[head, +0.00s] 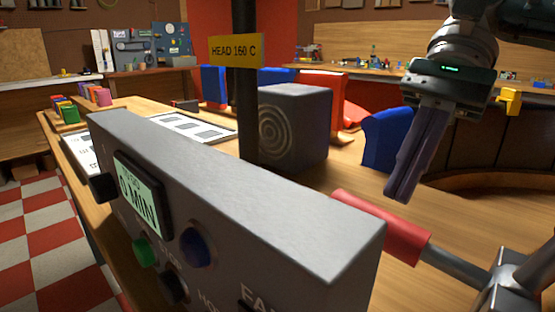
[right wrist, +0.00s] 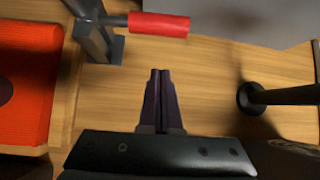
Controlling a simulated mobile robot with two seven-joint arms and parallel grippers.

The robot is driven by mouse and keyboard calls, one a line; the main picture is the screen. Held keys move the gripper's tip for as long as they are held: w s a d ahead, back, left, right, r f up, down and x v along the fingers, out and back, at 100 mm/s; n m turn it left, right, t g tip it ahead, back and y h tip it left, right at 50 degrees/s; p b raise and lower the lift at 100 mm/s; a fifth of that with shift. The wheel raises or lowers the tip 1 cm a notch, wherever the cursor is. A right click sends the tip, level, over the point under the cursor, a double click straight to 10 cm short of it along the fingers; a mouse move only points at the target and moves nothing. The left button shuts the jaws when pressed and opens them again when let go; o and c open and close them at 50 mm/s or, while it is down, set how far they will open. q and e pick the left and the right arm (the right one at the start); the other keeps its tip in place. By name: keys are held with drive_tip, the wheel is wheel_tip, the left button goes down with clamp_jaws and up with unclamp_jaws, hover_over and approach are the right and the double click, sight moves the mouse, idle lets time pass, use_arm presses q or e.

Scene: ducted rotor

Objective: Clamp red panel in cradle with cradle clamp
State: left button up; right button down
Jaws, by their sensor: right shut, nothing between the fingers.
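My right gripper (head: 400,195) is shut and empty, its dark fingers pointing down above the wooden table. The clamp's red handle (head: 380,222) lies just below the fingertips, with its grey metal rod and bracket (head: 505,275) at the lower right. In the right wrist view the closed fingers (right wrist: 160,75) are apart from the red handle (right wrist: 160,24). A red panel-like piece (right wrist: 28,85) with a dark round mark is at the left there, cut off by the frame. I cannot make out the cradle. My left gripper is out of view.
A large grey control box (head: 270,200) fills the foreground. A black post with a yellow sign (head: 237,50) rises behind it. A dark box with rings (head: 295,125), a blue piece (head: 385,135) and a red piece (head: 320,95) stand beyond. Bare wood surrounds the fingers.

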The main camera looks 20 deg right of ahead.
drive_tip(key=x, duration=0.7)
drive_tip(key=shift+s+a+f+p, duration=0.1)
drive_tip(key=shift+a+p, duration=0.05)
drive_tip(key=shift+p, duration=0.15)
drive_tip(key=shift+s+a+r+p, duration=0.15)
drive_tip(key=shift+r+p, duration=0.2)
drive_tip(key=shift+r, duration=0.2)
drive_tip(key=shift+s+a+r+p, duration=0.15)
drive_tip(key=shift+r+p, duration=0.15)
drive_tip(key=shift+r, duration=0.25)
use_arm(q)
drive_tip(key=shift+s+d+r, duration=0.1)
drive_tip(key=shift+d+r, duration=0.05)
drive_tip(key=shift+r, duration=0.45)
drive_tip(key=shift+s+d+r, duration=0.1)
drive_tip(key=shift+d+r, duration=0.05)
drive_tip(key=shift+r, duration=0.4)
use_arm(e)
drive_tip(key=shift+a+r, duration=0.1)
drive_tip(key=shift+r, duration=0.6)
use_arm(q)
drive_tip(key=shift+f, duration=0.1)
use_arm(e)
drive_tip(key=shift+w, duration=0.1)
